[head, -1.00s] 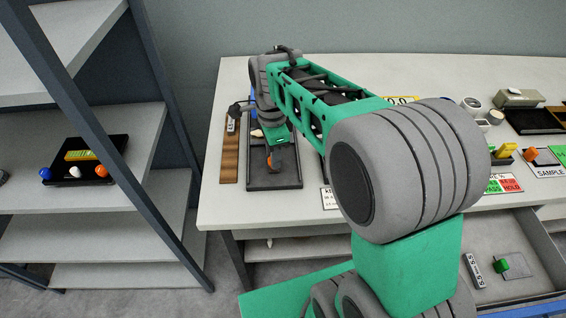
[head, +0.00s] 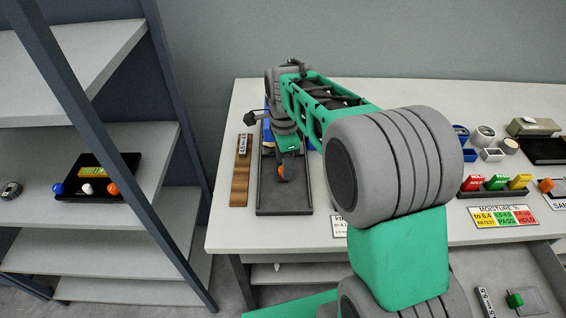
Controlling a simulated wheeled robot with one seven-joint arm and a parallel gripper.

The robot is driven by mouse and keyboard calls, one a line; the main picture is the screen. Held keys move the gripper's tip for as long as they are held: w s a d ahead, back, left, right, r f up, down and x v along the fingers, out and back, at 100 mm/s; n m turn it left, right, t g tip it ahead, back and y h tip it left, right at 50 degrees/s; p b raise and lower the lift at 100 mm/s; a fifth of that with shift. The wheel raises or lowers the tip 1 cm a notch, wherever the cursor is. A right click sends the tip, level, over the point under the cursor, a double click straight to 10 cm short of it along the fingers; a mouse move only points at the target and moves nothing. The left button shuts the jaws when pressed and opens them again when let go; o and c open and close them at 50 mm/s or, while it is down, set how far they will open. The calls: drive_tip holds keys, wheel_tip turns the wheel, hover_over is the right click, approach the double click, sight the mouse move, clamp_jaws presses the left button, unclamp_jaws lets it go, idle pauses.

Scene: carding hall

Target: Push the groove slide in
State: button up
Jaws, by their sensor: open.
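A dark shallow tray (head: 285,203) lies on the left part of the bench, running front to back. My gripper (head: 283,172) hangs low over the middle of this tray, its jaws apart. A small orange piece (head: 279,162) shows at the jaws. I cannot tell whether they touch it or whether it belongs to the groove slide. My wrist and forearm hide the back of the tray, and the groove slide cannot be made out clearly. Left of the tray lies a brown wooden strip (head: 240,182) with a small white label.
A shelf rack (head: 95,228) stands left, holding a black tray (head: 125,190) with coloured knobs. Red, green and yellow blocks (head: 497,183) stand behind a moisture card (head: 503,216) on the right. An open drawer at lower right holds a green knob (head: 515,299). Bare bench lies behind my arm.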

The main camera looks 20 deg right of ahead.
wheel_tip(320, 180, up, 8)
drive_tip(key=shift+f, duration=0.1)
idle(0.4)
drive_tip(key=shift+s+n, duration=0.35)
drive_tip(key=shift+n, duration=0.05)
drive_tip(key=s+f+n+t, duration=0.1)
drive_tip(key=s+f+n, duration=0.1)
drive_tip(key=s+n, duration=0.5)
drive_tip(key=s+f+n+t, duration=0.2)
drive_tip(key=s+n, duration=0.6)
drive_tip(key=n, duration=0.2)
drive_tip(key=shift+s+d+f, duration=0.15)
drive_tip(key=shift+f, duration=0.1)
idle(0.4)
